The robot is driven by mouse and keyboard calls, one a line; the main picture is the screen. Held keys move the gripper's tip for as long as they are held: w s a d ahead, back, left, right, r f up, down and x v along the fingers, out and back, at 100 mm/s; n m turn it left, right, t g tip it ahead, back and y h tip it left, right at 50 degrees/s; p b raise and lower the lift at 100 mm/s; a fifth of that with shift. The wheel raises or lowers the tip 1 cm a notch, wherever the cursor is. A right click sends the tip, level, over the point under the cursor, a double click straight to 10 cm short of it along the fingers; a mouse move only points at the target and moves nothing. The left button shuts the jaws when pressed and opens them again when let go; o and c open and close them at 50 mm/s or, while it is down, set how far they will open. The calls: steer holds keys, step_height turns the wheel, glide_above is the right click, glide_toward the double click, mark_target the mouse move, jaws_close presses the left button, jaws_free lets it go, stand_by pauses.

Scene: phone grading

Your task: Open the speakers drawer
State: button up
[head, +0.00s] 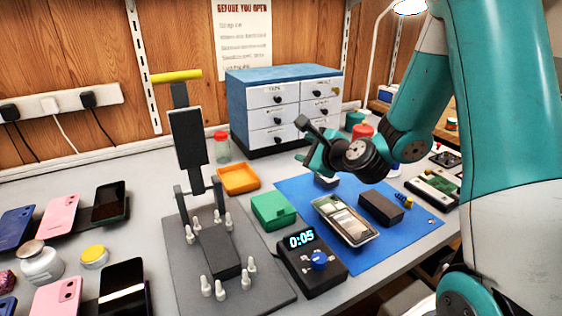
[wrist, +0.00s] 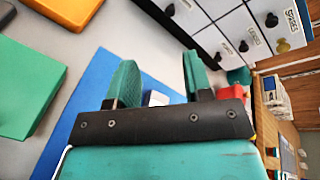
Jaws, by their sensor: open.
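The drawer cabinet (head: 235,101) has a blue body and several white drawers with dark round knobs. It stands at the back of the bench, and all its drawers look shut. The labels are too small to read surely, so I cannot tell which drawer is the speakers one. In the wrist view the cabinet front (wrist: 233,27) shows at the top right, tilted. My gripper (head: 312,155) is in front of the cabinet, above the blue mat, apart from the knobs. In the wrist view its teal fingers (wrist: 160,66) are spread with nothing held between them.
The blue mat (head: 400,238) holds an opened phone (head: 344,220) and a dark block (head: 381,208). A press (head: 188,140), a green box (head: 273,210), an orange tray (head: 238,180) and a red-lidded jar (head: 222,148) stand left of my gripper. Red and green containers (head: 362,132) sit right of the cabinet.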

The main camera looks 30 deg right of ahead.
steer(key=d+f+m+h, duration=0.1)
steer(key=d, duration=0.1)
steer(key=p, duration=0.3)
glide_toward(279, 141)
steer(key=x, duration=0.8)
steer(key=shift+w+f, duration=0.1)
steer(key=shift+w, duration=0.3)
steer(key=shift+c, duration=0.2)
jaws_close()
